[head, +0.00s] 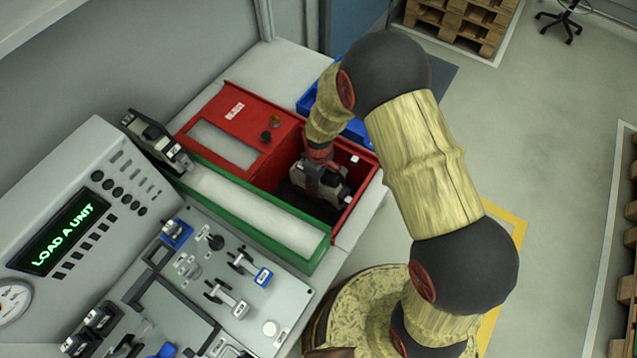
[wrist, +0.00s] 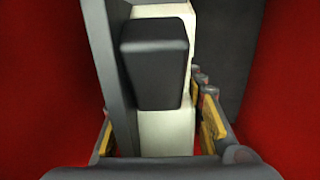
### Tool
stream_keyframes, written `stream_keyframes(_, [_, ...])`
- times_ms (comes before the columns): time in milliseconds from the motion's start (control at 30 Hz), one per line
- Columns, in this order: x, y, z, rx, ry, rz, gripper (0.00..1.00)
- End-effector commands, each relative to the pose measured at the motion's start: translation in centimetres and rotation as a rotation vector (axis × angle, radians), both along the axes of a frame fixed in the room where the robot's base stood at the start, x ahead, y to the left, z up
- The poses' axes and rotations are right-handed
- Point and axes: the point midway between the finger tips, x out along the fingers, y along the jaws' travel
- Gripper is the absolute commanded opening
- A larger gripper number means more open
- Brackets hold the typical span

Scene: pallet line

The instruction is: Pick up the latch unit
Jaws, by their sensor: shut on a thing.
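The latch unit, a pale and dark grey block, sits inside the open right part of the red box (head: 347,212). In the head view the latch unit (head: 327,190) is partly covered by my gripper (head: 316,172). In the wrist view the latch unit (wrist: 163,125) shows a cream body, a black block on top and a grey plate along its left side. My gripper (wrist: 160,135) points down into the box and is shut on the latch unit, with yellow pads on either side of it. Whether the unit touches the box floor is hidden.
Red walls are close on both sides in the wrist view. A green bin (head: 260,208) adjoins the red box. A similar dark unit (head: 155,140) stands at its left end. A blue tray (head: 310,98) lies behind. A test panel (head: 235,285) with clamps and a "LOAD A UNIT" display (head: 58,232) stands in front.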

Motion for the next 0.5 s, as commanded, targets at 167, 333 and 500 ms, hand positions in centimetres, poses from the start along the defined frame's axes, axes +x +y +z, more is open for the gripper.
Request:
stream_keyframes(167, [0.1,0.0,2.1,0.001,-0.003,0.0,0.01])
stream_keyframes(333, [0.2,0.1,5.2,0.001,-0.006,0.0,0.01])
stream_keyframes(500, [0.1,0.0,8.6,0.001,-0.005,0.0,0.01])
